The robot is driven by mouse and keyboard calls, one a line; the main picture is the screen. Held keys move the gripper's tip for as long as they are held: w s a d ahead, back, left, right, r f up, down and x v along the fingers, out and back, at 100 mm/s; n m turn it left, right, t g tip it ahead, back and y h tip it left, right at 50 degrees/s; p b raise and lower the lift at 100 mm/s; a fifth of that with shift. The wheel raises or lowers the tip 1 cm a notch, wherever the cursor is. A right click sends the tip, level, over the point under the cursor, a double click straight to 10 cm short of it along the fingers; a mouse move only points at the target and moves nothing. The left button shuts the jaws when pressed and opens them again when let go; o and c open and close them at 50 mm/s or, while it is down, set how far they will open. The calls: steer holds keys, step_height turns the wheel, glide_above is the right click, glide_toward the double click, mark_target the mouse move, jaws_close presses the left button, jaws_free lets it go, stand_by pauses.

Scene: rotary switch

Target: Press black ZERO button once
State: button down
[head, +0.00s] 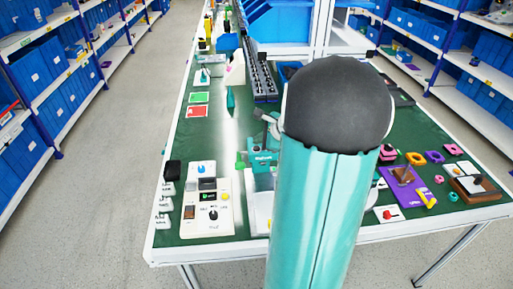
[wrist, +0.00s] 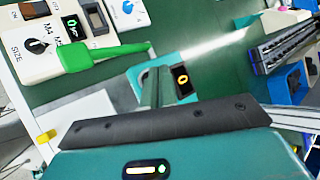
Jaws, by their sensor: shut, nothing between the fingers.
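A white control box (head: 218,222) stands at the left front of the green-topped table; it also shows at the upper left of the wrist view (wrist: 40,68). I cannot read a ZERO label, so I cannot tell for certain which part is the ZERO button.
A black block (head: 172,170) and white labels lie left of the box. Red and green cards (head: 197,111) lie farther back. Coloured parts and a purple plate (head: 404,189) are on the right. Blue bins (head: 284,22) stand at the back.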

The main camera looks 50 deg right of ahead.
step_height(320, 180, up, 5)
stand_by(0.7)
stand_by(0.7)
steer(key=a+r+n+g+y, duration=0.1)
steer(key=a+r+n, duration=0.2)
steer(key=a+n, duration=0.55)
steer(key=a+r+n+g+y, duration=0.15)
steer(key=a+n, duration=0.25)
steer(key=a, duration=1)
steer(key=s+a+r+n+g+h, duration=0.1)
steer(key=s+a+n+h, duration=0.1)
steer(key=s+a+n, duration=1.1)
steer(key=shift+s+a+r+n+h, duration=0.15)
steer(key=shift+s+a+n+h, duration=0.2)
steer(key=shift+a+n, duration=0.3)
